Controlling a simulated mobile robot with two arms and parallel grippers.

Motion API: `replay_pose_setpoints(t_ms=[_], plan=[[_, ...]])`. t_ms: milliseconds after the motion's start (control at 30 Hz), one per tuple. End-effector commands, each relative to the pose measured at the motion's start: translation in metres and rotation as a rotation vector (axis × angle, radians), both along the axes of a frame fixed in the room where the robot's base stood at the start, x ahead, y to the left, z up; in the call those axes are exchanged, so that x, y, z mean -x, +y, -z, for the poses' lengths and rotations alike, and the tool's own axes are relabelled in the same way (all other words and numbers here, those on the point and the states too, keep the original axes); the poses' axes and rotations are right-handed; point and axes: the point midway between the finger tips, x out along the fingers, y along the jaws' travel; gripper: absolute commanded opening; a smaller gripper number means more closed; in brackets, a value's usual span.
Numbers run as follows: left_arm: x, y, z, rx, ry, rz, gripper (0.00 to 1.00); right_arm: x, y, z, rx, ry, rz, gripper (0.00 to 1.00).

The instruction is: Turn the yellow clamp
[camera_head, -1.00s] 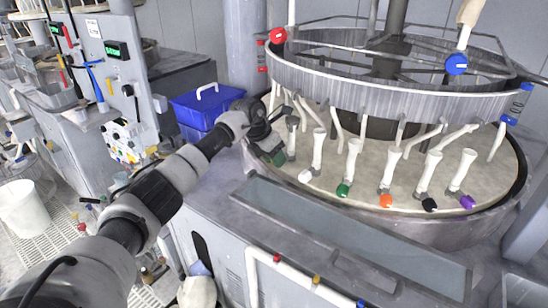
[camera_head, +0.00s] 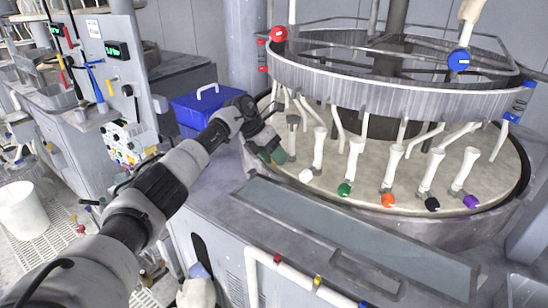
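My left arm reaches in from the lower left. Its gripper (camera_head: 272,150) points down at the left edge of the round platen (camera_head: 330,186), next to the first upright post. The fingertips are small and dark greenish, and I cannot tell whether they are open or shut or touching anything. I cannot make out a yellow clamp; whatever lies behind or under the gripper is hidden. Along the platen's front edge stand white posts with coloured ends: a white one (camera_head: 306,175), a green one (camera_head: 345,188), an orange one (camera_head: 388,200), a black one (camera_head: 432,204) and a purple one (camera_head: 471,201). My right gripper is not in view.
A grey ring (camera_head: 390,92) hangs above the platen, with a red knob (camera_head: 279,34) and a blue knob (camera_head: 459,60). A blue box (camera_head: 196,110) stands behind my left arm. A pipe with small coloured valves, one yellow (camera_head: 317,281), runs along the machine's front.

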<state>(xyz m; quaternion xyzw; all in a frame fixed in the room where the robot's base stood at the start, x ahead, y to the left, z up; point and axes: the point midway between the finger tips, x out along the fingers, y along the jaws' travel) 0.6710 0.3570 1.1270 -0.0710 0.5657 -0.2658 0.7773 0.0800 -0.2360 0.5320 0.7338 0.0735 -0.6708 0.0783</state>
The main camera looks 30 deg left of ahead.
Motion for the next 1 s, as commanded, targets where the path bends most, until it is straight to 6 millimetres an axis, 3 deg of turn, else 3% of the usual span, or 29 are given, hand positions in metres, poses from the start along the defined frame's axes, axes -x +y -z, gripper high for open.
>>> replay_pose_setpoints(t_ms=[433,800,1000], plan=[[0.002,0.004,-0.005,-0.002,-0.002,0.000,0.57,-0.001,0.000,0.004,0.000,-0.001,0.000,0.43],[0.017,0.039,-0.064,-0.002,-0.004,-0.001,0.57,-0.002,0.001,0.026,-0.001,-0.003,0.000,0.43],[0.022,0.051,-0.086,-0.001,0.000,0.000,0.57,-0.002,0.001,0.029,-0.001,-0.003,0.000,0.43]])
